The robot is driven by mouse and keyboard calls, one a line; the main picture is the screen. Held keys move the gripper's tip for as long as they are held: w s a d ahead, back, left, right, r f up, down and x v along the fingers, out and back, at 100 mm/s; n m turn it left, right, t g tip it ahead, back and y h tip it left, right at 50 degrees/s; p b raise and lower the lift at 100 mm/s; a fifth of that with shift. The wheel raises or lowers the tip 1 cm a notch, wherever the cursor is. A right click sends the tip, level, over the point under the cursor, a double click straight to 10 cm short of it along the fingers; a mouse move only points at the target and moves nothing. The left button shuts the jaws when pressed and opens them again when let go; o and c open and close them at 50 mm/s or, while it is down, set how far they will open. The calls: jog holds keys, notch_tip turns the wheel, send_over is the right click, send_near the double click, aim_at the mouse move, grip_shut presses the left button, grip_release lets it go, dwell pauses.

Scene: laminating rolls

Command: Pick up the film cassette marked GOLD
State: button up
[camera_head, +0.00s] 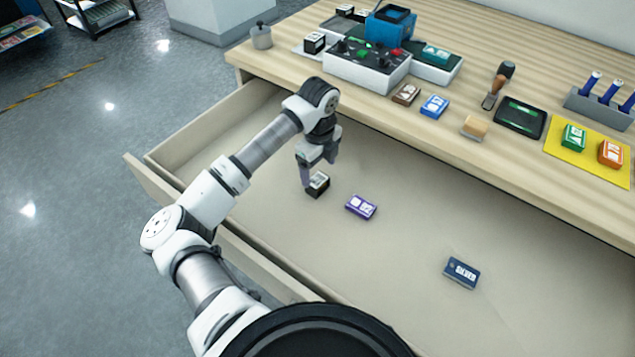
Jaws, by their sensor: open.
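My gripper (317,172) points down into the open drawer (405,250). It is open, with its fingers at a small black box with a pale top (318,186). The gripper partly hides this box, and I cannot read a mark on it or tell whether the fingers touch it. A purple cassette with a white label (361,207) lies just to its right. A dark blue cassette marked SILVER (461,272) lies further right and nearer to me. I cannot read GOLD on any cassette in view.
The wooden worktop (470,140) overhangs the drawer's back. It carries a laminating machine (367,68), brown (406,93) and blue (434,106) cassettes, and a yellow mat (590,163) with green and orange cassettes. The drawer floor around the SILVER cassette is clear.

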aim_at(317, 180)
notch_tip(317, 180, down, 5)
jog(key=shift+w+a+p, duration=0.1)
jog(key=shift+a+p, duration=0.05)
jog(key=shift+p, duration=0.7)
jog(key=shift+c, duration=0.5)
jog(key=c, duration=1)
jog(key=shift+r, duration=0.15)
